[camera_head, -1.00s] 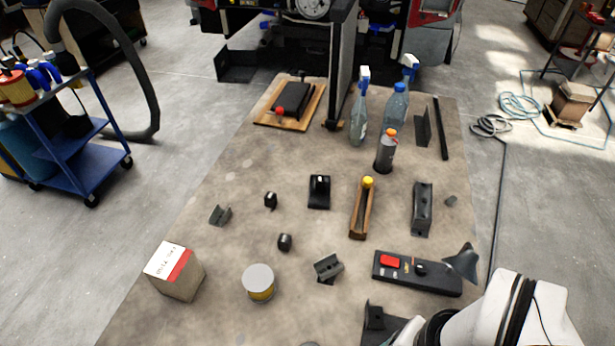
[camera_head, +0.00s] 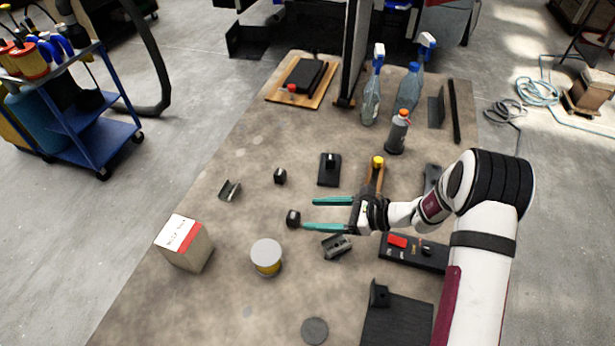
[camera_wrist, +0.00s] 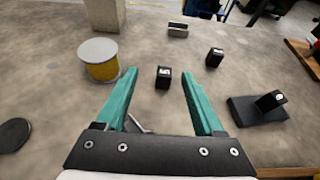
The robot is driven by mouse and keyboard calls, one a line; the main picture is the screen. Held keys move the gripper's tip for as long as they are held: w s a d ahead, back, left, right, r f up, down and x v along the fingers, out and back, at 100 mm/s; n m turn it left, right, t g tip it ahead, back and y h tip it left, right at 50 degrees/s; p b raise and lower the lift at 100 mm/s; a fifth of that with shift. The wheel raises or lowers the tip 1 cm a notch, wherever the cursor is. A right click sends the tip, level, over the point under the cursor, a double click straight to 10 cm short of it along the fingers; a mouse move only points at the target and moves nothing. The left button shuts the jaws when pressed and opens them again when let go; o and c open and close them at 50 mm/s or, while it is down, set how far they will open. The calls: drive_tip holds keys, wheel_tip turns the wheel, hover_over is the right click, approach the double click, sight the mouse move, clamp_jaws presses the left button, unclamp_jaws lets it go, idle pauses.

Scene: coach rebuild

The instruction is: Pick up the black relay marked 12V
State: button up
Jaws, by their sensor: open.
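Two small black blocks that look like relays lie on the table. The nearer black block (camera_head: 293,219) sits just beyond my fingertips; in the wrist view this near block (camera_wrist: 163,77) appears between the tips with a small pale mark on top. The farther black block (camera_head: 280,176) lies farther back; in the wrist view this far block (camera_wrist: 214,57) is right of the fingers, also pale-marked. I cannot read either mark, so I cannot tell which is 12V. My gripper (camera_head: 311,214) is open and empty, its teal fingers (camera_wrist: 159,74) spread towards the nearer block.
A yellow tin with a grey lid (camera_head: 266,257) and a cardboard box (camera_head: 188,246) stand to the left. A metal bracket (camera_head: 337,246) lies beside the lower finger. A channel piece (camera_head: 229,190) and a black switch-like base (camera_head: 329,169) lie nearby. Bottles (camera_head: 398,132) stand at the back.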

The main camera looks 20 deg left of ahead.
sight(279, 219)
drive_tip(key=shift+m, duration=0.4)
drive_tip(key=x, duration=0.4)
drive_tip(key=w+f+x, duration=0.1)
drive_tip(key=x, duration=0.7)
drive_tip(key=shift+w+f, duration=0.2)
drive_tip(key=shift+f, duration=0.3)
clamp_jaws()
